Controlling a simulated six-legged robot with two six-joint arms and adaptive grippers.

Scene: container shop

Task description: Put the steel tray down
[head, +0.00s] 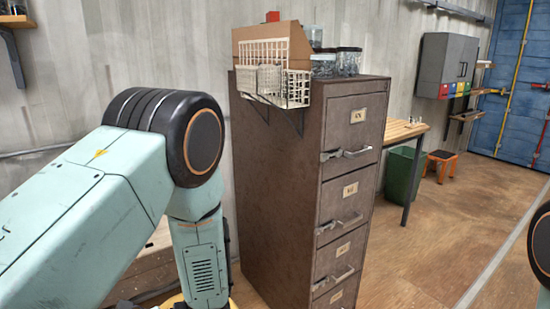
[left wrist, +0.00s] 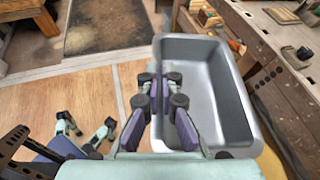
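The steel tray (left wrist: 212,85) is a grey, deep rectangular pan, empty, in the left wrist view. My left gripper (left wrist: 160,78) has its two fingers on either side of the tray's left wall and looks closed on that rim. The tray's right side overlaps the workbench edge in the picture; I cannot tell whether it touches the bench. Another gripper, my right one (left wrist: 84,122), shows at the lower left with its fingers apart and nothing between them. The head view shows neither gripper nor the tray.
A wooden workbench (left wrist: 270,75) with tools runs along the right of the left wrist view. Wooden floor (left wrist: 90,90) and a dark mat (left wrist: 107,22) lie left of the tray. In the head view, a brown filing cabinet (head: 285,175) carries wire racks (head: 270,75) and jars.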

